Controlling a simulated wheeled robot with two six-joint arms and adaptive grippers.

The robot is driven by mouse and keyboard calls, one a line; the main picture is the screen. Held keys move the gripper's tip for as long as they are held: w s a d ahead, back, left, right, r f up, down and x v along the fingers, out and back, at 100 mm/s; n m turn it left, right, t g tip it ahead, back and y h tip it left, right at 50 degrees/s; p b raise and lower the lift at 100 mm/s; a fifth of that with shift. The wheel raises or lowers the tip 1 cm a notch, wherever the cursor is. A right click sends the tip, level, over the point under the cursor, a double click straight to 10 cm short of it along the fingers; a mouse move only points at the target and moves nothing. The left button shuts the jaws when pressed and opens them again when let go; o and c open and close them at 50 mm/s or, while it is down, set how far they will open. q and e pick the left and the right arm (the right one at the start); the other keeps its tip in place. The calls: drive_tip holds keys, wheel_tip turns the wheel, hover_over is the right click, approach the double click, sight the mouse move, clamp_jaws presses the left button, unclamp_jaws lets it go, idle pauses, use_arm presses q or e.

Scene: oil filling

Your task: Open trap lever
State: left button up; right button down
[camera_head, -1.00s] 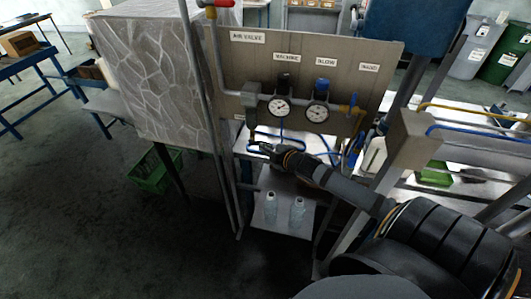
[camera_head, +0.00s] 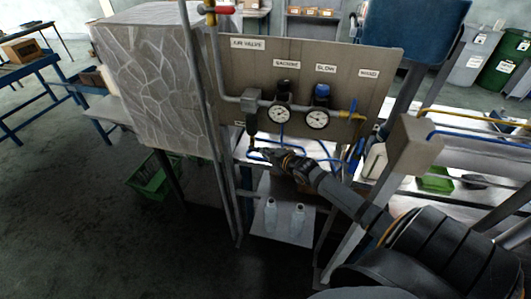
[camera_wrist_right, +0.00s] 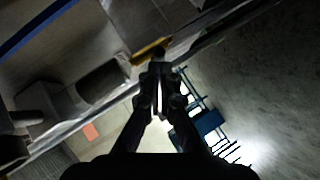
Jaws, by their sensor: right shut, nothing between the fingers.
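The trap (camera_head: 250,107) is a grey box on the pipe at the left of the valve panel, with a dark cylinder below it. In the right wrist view the grey box (camera_wrist_right: 45,108) and cylinder (camera_wrist_right: 103,82) run toward a yellow lever (camera_wrist_right: 150,50). I take this to be the trap lever. My right gripper (camera_head: 265,153) is shut and empty just below the trap. In the right wrist view its fingertips (camera_wrist_right: 160,72) lie right beside the yellow lever; whether they touch cannot be told. My left gripper is out of view.
Two clear bottles (camera_head: 285,217) stand on the lower shelf (camera_head: 283,236). Blue hoses hang behind my gripper.

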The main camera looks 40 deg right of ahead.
drive_tip(key=shift+f+t+b, duration=0.3)
drive_tip(key=shift+f+b, duration=0.05)
drive_tip(key=shift+b, duration=0.05)
wheel_tip(320, 180, down, 8)
drive_tip(key=w+a+m+t+h+b, duration=0.1)
drive_tip(key=w+a+m+t+b, duration=0.1)
drive_tip(key=m+t+b, duration=1.25)
wheel_tip(320, 180, up, 10)
drive_tip(key=n+g+b, duration=0.4)
drive_tip(key=n, duration=0.1)
drive_tip(key=shift+w+r+b, duration=0.25)
drive_tip(key=shift+b, duration=0.1)
